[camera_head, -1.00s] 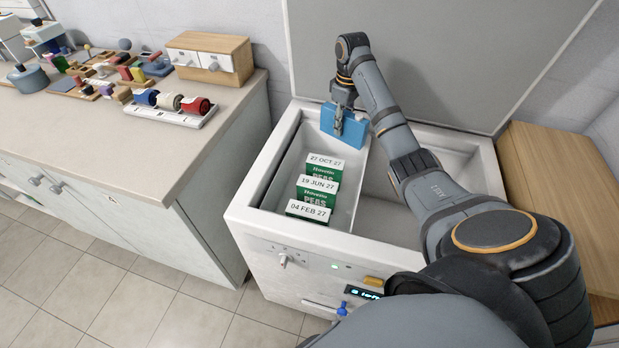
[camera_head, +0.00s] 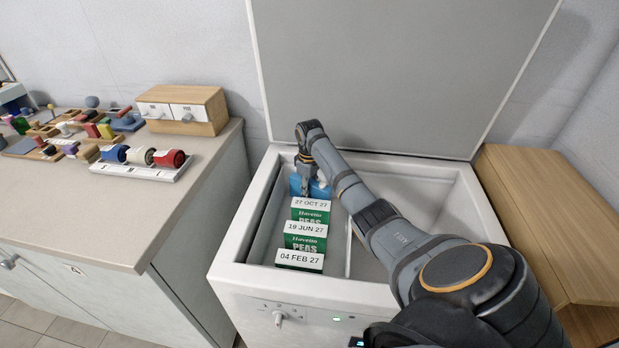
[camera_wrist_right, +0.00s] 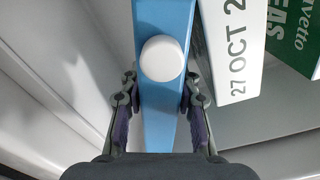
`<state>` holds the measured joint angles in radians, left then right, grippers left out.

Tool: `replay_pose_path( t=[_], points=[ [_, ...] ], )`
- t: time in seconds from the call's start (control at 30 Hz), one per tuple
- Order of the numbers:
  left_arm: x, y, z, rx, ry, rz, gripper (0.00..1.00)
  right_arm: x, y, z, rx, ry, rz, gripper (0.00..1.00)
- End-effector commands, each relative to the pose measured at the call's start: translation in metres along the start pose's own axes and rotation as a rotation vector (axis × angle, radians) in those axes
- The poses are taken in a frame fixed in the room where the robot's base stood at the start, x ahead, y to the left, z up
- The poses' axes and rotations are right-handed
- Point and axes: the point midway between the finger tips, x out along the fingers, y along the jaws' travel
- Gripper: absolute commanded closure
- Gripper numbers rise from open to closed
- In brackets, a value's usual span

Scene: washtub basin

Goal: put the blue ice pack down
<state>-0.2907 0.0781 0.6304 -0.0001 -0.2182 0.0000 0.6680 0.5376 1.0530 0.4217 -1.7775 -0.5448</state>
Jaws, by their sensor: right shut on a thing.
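The blue ice pack (camera_head: 321,188) is in the left compartment of the white chest, at its back end, behind the row of green and white peas boxes (camera_head: 305,238). My right gripper (camera_head: 308,186) reaches down into the chest from above and is shut on the ice pack. In the right wrist view the blue ice pack (camera_wrist_right: 165,100) with its round white cap stands between the two fingers of my right gripper (camera_wrist_right: 160,105). The box marked 27 OCT 27 (camera_wrist_right: 232,50) is right beside it. Whether the pack touches the chest floor is hidden. My left gripper is not in view.
The chest's grey lid (camera_head: 395,70) stands open at the back. A divider (camera_head: 350,250) parts the left compartment from the right one, which looks empty where visible. A counter (camera_head: 110,205) with small items is at left, a wooden surface (camera_head: 540,220) at right.

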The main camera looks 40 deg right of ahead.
Motion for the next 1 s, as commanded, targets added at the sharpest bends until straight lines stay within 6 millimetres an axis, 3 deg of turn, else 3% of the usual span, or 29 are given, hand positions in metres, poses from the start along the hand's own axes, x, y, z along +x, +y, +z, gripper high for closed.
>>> replay_pose_path(
  t=[0.23, 0.47, 0.77, 0.8, 0.97, 1.0],
  points=[
    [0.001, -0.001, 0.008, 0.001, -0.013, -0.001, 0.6, 0.01, 0.0, 0.0, 0.001, 0.0, 0.001, 1.0],
    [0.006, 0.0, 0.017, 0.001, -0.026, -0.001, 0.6, 0.044, 0.0, 0.0, 0.001, 0.0, 0.0, 1.0],
    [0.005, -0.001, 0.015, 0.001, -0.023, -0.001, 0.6, 0.045, 0.0, 0.0, 0.0, 0.0, 0.001, 1.0],
    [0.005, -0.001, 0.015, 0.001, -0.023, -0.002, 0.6, 0.047, 0.0, 0.0, 0.0, -0.001, 0.0, 0.67],
    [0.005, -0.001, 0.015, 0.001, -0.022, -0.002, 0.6, 0.046, 0.0, 0.0, 0.0, 0.0, 0.0, 0.46],
    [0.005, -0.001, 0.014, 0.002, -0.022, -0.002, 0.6, 0.046, 0.0, 0.0, 0.0, 0.0, 0.0, 0.46]
  ],
)
